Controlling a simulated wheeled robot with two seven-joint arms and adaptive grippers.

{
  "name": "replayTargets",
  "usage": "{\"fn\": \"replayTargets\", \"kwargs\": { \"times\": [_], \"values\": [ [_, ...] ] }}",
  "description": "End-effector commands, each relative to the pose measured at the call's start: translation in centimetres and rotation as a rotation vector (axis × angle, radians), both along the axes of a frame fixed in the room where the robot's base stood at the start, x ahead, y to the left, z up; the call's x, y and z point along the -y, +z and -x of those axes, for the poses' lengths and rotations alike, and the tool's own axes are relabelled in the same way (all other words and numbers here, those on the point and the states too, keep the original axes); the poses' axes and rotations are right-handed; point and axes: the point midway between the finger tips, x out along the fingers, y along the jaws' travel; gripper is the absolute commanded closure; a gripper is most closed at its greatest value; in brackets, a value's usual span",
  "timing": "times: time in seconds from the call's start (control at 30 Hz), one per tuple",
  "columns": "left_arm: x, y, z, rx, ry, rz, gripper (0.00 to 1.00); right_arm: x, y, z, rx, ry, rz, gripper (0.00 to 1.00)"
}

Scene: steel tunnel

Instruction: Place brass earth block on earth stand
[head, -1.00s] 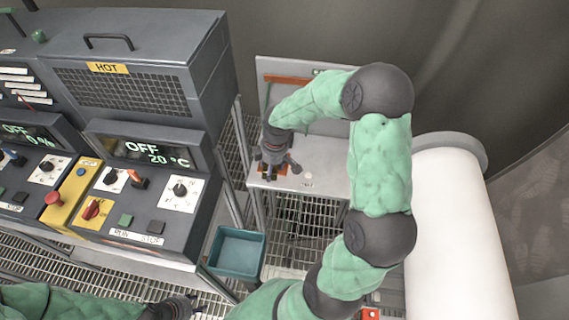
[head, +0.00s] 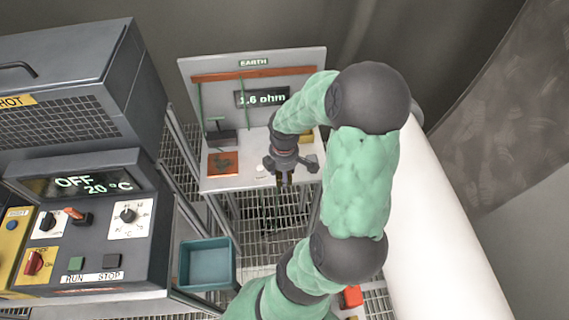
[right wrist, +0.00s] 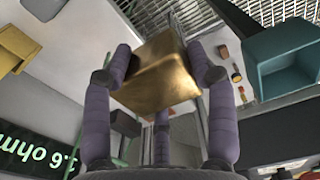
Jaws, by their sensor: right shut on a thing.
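My right gripper (head: 288,180) is shut on a brass block (right wrist: 160,76), a gold cube seen between its purple-grey fingers in the right wrist view. In the head view the gripper hangs at the front edge of the earth stand (head: 212,186), and the block cannot be made out there. The stand is a pale table with an upright back panel marked EARTH, reading 1.6 ohm. My left gripper is out of view.
A dark block (head: 222,137) stands behind the pad, and a yellow block (head: 306,137) is at the stand's back right. A blue bin (head: 207,265) sits in front of the stand. A control console (head: 85,225) is at left, and a large white cylinder (head: 440,220) at right.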

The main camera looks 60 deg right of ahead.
Motion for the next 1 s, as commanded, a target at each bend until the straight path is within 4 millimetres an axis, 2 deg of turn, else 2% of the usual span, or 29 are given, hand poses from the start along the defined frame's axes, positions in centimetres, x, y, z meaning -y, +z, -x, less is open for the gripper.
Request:
{"fn": "replayTargets", "kwargs": {
  "times": [0.43,0.6,0.8,1.0],
  "values": [
    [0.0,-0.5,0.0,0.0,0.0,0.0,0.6,7.5,-3.9,-4.1,0.001,-0.002,0.001,0.96],
    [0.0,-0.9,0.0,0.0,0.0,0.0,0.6,9.4,-6.7,-5.3,0.0,-0.001,0.0,0.96],
    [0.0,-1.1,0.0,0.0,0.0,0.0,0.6,10.9,-8.7,-6.1,0.001,-0.002,0.002,0.96],
    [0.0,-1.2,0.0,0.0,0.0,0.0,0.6,11.5,-9.4,-6.4,0.001,-0.002,0.002,0.96]
  ]
}}
